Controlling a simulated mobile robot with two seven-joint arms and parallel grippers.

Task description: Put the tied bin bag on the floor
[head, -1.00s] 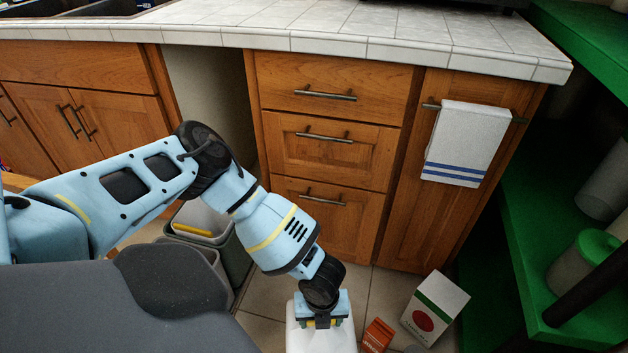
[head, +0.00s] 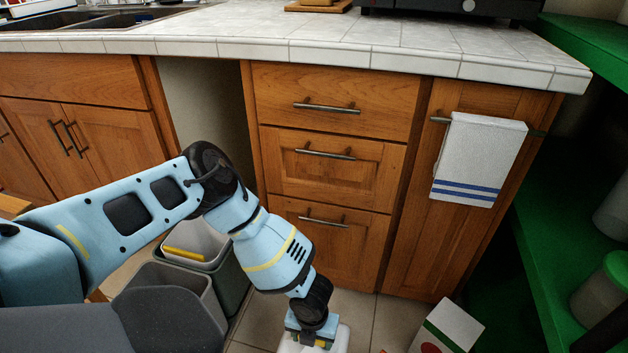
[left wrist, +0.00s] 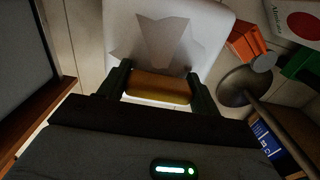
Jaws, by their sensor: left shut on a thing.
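The white tied bin bag (head: 335,345) is at the bottom edge of the head view, mostly cut off. My left gripper (head: 314,338) is above it, pointing down. In the left wrist view the bag (left wrist: 205,35) spreads pale beyond the fingers, with a pointed, star-like fold on it. The left gripper (left wrist: 160,88) is shut on a yellow piece at the bag's top, which looks like its tie. The bag's underside is hidden, so I cannot tell whether it touches the floor. My right gripper is not in view.
A white carton with a red dot (head: 447,325) stands on the tiled floor (head: 360,310) right of the bag. An orange box (left wrist: 246,40) is close by. Open grey bins (head: 195,240) stand left. Wooden drawers (head: 330,180) rise behind; green shelving (head: 545,240) is at right.

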